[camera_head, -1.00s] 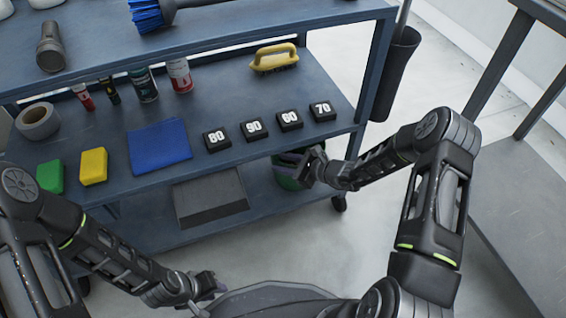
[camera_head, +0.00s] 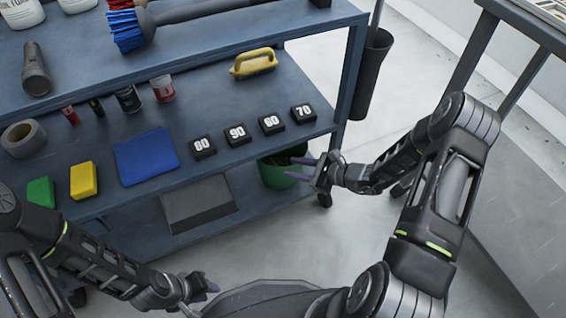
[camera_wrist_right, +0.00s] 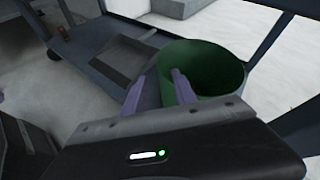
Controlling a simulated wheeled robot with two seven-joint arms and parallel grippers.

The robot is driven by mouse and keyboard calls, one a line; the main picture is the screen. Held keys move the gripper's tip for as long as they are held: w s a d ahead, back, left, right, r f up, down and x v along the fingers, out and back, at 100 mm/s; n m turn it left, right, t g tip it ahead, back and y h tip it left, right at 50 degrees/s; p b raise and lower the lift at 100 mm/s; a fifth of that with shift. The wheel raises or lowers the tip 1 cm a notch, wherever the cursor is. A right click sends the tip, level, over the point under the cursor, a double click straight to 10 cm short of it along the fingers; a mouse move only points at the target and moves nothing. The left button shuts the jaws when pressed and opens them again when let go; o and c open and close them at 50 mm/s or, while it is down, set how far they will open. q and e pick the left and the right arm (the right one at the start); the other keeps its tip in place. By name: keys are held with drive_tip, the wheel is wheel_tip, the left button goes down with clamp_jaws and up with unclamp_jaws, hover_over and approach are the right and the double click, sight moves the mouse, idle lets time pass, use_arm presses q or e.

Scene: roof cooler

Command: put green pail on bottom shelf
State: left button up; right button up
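The green pail (camera_head: 274,176) stands upright on the right end of the cart's bottom shelf (camera_head: 248,198), partly under the middle shelf. In the right wrist view the pail (camera_wrist_right: 217,75) shows its open mouth. My right gripper (camera_head: 293,168) is at the pail's right side, its fingers apart and pointing toward it. In the wrist view one finger overlaps the pail's near wall and the other lies beside it; I cannot tell whether they touch it. My left gripper (camera_head: 203,297) is low in front of the cart, open and empty.
A dark grey tray (camera_head: 199,204) lies on the bottom shelf left of the pail. The middle shelf above holds numbered black blocks (camera_head: 237,135), a blue cloth (camera_head: 146,156) and sponges. A dark holder (camera_head: 369,75) hangs at the cart's right end. The floor right of the cart is clear.

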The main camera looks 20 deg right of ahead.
drive_tip(key=shift+s+d+r, duration=0.2)
drive_tip(key=shift+s+d, duration=0.05)
drive_tip(key=shift+s, duration=0.15)
idle(0.3)
drive_tip(key=s+a+f+n+g+h, duration=0.2)
drive_tip(key=s+a+f+n+g, duration=0.2)
drive_tip(key=s+a+n, duration=0.4)
drive_tip(key=s+a+f+n+g+h, duration=0.2)
drive_tip(key=s+a+f+n+g, duration=0.2)
drive_tip(key=s+a+n, duration=0.5)
drive_tip(key=s+f+n, duration=0.1)
drive_tip(key=s+n, duration=0.4)
drive_tip(key=n, duration=0.1)
drive_tip(key=shift+s+a+g+h, duration=0.3)
drive_tip(key=shift+s+g, duration=0.1)
